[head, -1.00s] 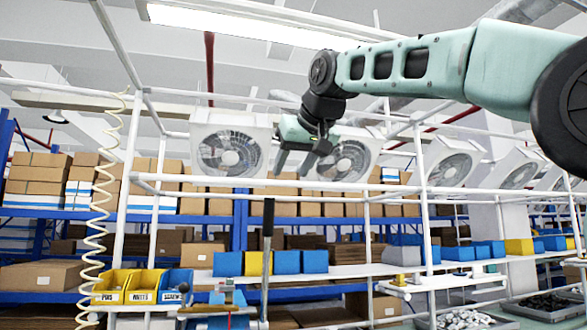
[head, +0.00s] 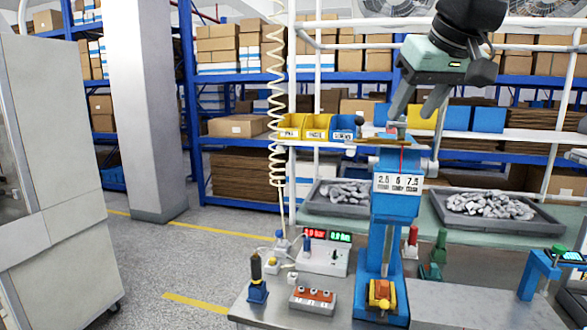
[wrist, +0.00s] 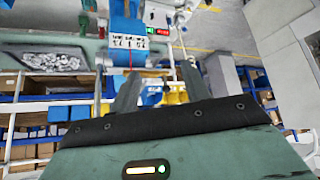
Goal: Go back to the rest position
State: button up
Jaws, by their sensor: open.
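My gripper (head: 418,108) hangs from the upper right in the head view, its two dark fingers pointing down and apart. It is open, with nothing seen between the fingers. It is above and slightly right of the top of a blue press-like stand (head: 397,205) marked 2.5, 5, 7.5. In the wrist view my gripper's fingers (wrist: 152,92) are spread, and the blue stand (wrist: 127,30) shows beyond them. Whether a fingertip touches the stand's top cannot be told.
Yellow and blue bins (head: 317,127) and grey trays (head: 490,207) stand behind. Floor (head: 215,265) is clear at left.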

jog(key=s+a+f+n+g+b, duration=0.1)
jog(key=s+a+f, duration=0.25)
jog(key=f, duration=0.35)
jog(key=s+a+f+n+g, duration=0.1)
jog(key=s+a+f+g, duration=0.1)
jog(key=s+f, duration=0.4)
jog(key=s+a+f+n+g+b, duration=0.1)
jog(key=s+a+f, duration=0.15)
jog(key=f, duration=0.65)
jog(key=s+d+f+n+g+b, duration=0.1)
jog(key=s+d+f+n+g, duration=0.1)
jog(key=s+f, duration=1.1)
jog(key=shift+s+d+g+h, duration=0.15)
jog(key=shift+s+g+h, duration=0.35)
jog(key=shift+s, duration=0.6)
